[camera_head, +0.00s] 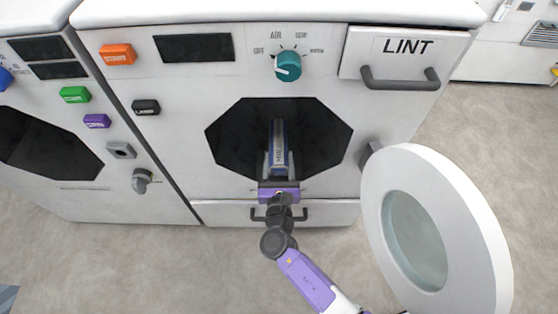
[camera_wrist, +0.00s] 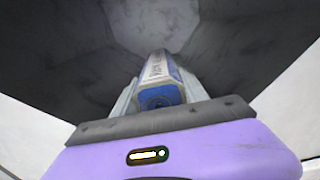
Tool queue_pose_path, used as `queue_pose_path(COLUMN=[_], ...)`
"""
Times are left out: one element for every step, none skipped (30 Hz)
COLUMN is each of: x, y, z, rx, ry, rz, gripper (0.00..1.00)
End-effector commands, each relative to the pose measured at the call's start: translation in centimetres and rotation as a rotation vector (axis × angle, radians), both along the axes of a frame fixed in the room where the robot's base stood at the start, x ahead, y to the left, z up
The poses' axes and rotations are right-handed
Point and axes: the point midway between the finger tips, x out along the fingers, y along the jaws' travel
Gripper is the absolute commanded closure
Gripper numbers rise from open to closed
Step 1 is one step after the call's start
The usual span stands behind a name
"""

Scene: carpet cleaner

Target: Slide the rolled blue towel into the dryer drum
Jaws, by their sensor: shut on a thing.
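The rolled blue towel (camera_head: 279,146) has a white, lettered band and points into the dryer drum (camera_head: 231,136), a dark octagonal opening. My gripper (camera_head: 278,165) is shut on the towel at the drum's mouth. In the wrist view the towel (camera_wrist: 160,80) lies between the fingers of my gripper (camera_wrist: 155,100), its blue coiled end facing the camera. Grey inner drum walls (camera_wrist: 70,60) surround it. The towel's far end is inside the drum; I cannot tell whether it touches the drum floor.
The round white dryer door (camera_head: 462,215) stands open to the right, close to my arm. A teal dial (camera_head: 288,66) and lint panel (camera_head: 405,48) sit above. Another machine (camera_head: 60,190) stands at left. The carpet floor (camera_head: 170,270) is clear at front left.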

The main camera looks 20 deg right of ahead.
Motion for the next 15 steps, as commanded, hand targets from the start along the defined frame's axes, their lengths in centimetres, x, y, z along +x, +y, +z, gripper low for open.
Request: queue_pose_path(x=[0.02, 0.02, 0.02, 0.02, 0.02, 0.02, 0.02, 0.02, 0.02, 0.02, 0.02, 0.01, 0.01, 0.01, 0.01], y=[0.00, 0.00, 0.00, 0.00, 0.00, 0.00, -0.01, -0.01, 0.00, -0.01, -0.01, 0.00, 0.00, 0.00, 0.00], z=[0.06, 0.06, 0.06, 0.05, 0.04, 0.02, 0.00, -0.03, -0.07, -0.10, -0.13, -0.19, -0.22, -0.25, -0.30], rx=[0.000, 0.000, 0.000, 0.000, 0.000, 0.000, 0.000, 0.000, 0.000, 0.000, 0.000, 0.000, 0.000, 0.000, 0.000], ry=[-0.001, -0.001, -0.001, -0.001, -0.001, -0.001, -0.001, -0.001, -0.001, -0.001, -0.001, -0.001, -0.001, -0.001, -0.001], rz=[0.000, 0.000, 0.000, 0.000, 0.000, 0.000, 0.000, 0.000, 0.000, 0.000, 0.000, 0.000, 0.000, 0.000, 0.000], gripper=[1.00, 1.00, 1.00, 1.00, 1.00, 1.00, 1.00, 1.00, 1.00, 1.00, 1.00, 1.00, 1.00, 1.00, 1.00])
